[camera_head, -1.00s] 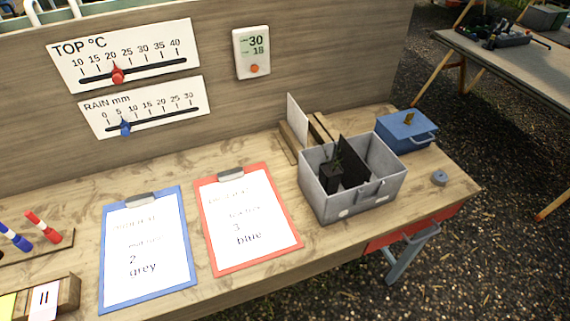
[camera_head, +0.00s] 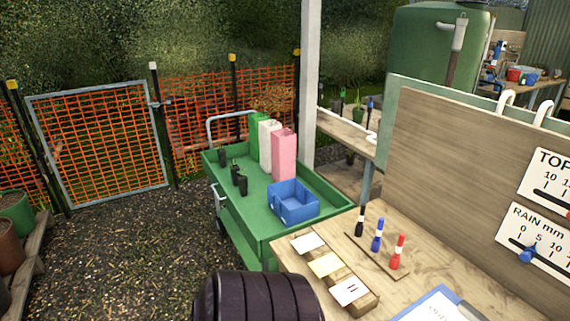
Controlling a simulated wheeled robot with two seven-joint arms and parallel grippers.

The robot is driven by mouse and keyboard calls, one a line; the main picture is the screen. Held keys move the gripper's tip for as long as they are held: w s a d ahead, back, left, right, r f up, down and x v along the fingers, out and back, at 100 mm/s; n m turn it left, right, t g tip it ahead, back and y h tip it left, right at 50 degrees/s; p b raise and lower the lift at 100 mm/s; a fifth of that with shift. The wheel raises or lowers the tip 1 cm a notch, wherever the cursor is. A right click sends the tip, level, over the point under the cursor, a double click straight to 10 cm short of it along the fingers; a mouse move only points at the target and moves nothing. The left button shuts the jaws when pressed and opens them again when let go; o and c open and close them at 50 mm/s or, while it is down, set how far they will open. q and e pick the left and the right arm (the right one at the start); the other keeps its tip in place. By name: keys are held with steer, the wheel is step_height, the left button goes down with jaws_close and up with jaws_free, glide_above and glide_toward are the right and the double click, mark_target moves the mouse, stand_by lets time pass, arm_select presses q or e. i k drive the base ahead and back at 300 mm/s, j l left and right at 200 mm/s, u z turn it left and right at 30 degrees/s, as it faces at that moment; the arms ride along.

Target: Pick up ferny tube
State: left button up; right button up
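Several small dark tubes stand on the green trolley. One (camera_head: 222,154) is near its far left corner and others (camera_head: 239,180) are close together near its left side. Any plants in them are too small to make out, so I cannot tell whether one is ferny. A dark ribbed part at the bottom edge seems to be my own arm. Neither gripper's fingers are in view.
The green trolley (camera_head: 262,215) also holds green (camera_head: 258,128), white (camera_head: 267,150) and pink (camera_head: 284,156) tall containers and a blue crate (camera_head: 294,203). The wooden bench (camera_head: 430,252) adjoins it at right, with markers and cards. Gravel (camera_head: 120,255) is open at left, before a gated orange mesh fence.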

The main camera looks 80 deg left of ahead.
mark_target(242, 179)
steer(key=u, duration=2.85)
steer(key=i+j+u, duration=0.25)
steer(key=i, duration=0.15)
steer(key=i+u, duration=0.2)
steer(key=i, duration=0.15)
steer(key=i+j+u, duration=0.1)
steer(key=i, duration=0.8)
steer(key=i+j+u, duration=0.1)
steer(key=i, duration=0.75)
steer(key=i+j+z, duration=0.1)
steer(key=i+z, duration=0.3)
steer(key=i+j+z, duration=0.15)
steer(key=z, duration=0.25)
steer(key=i+j+z, duration=0.25)
steer(key=z, duration=0.15)
steer(key=i+j+z, duration=0.25)
steer(key=z, duration=0.15)
steer(key=j, duration=0.1)
